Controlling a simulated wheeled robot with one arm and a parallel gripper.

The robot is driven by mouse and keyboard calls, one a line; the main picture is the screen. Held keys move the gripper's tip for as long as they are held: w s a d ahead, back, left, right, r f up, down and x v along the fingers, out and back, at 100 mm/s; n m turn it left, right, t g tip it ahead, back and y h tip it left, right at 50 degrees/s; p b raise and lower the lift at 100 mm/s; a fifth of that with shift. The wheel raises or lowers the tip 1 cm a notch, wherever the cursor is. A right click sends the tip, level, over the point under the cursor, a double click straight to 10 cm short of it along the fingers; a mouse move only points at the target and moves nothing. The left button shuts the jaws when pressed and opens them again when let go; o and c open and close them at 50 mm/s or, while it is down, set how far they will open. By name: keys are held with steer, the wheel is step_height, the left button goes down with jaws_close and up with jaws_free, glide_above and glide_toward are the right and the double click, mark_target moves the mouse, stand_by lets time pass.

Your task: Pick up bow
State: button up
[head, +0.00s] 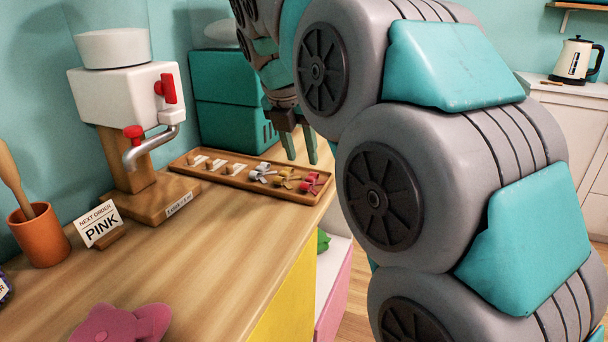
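Small bows lie in the right part of a long wooden tray (206,176) on the counter. A pink-red bow (311,183) is at the tray's right end, a yellow bow (285,178) is left of it, and a white-grey bow (261,172) is left of that. My gripper (301,160) points down just behind the right part of the tray in the picture. Its two teal fingers are apart with nothing visible between them. A sign (99,225) reads "NEXT ORDER PINK".
An orange cup (40,237) holds a wooden tool. A pink plush-like thing (120,325) lies at the front. The counter's middle is clear.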

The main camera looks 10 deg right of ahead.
mark_target(310, 177)
steer(key=shift+d+x, duration=0.2)
steer(key=shift+x, duration=3.3)
steer(key=shift+r, duration=0.1)
steer(key=c, duration=0.6)
steer(key=shift+w+r, duration=0.1)
steer(key=shift+r, duration=1.55)
steer(key=shift+s+r, duration=0.1)
steer(key=shift+s, duration=0.15)
steer(key=s+d, duration=0.1)
steer(key=s, duration=0.4)
steer(key=s+r, duration=0.1)
steer(key=s, duration=0.4)
steer(key=s+d+b, duration=0.1)
steer(key=s, duration=0.4)
steer(key=shift+s+d+r, duration=0.2)
steer(key=shift+d+r, duration=0.05)
steer(key=shift+d, duration=0.1)
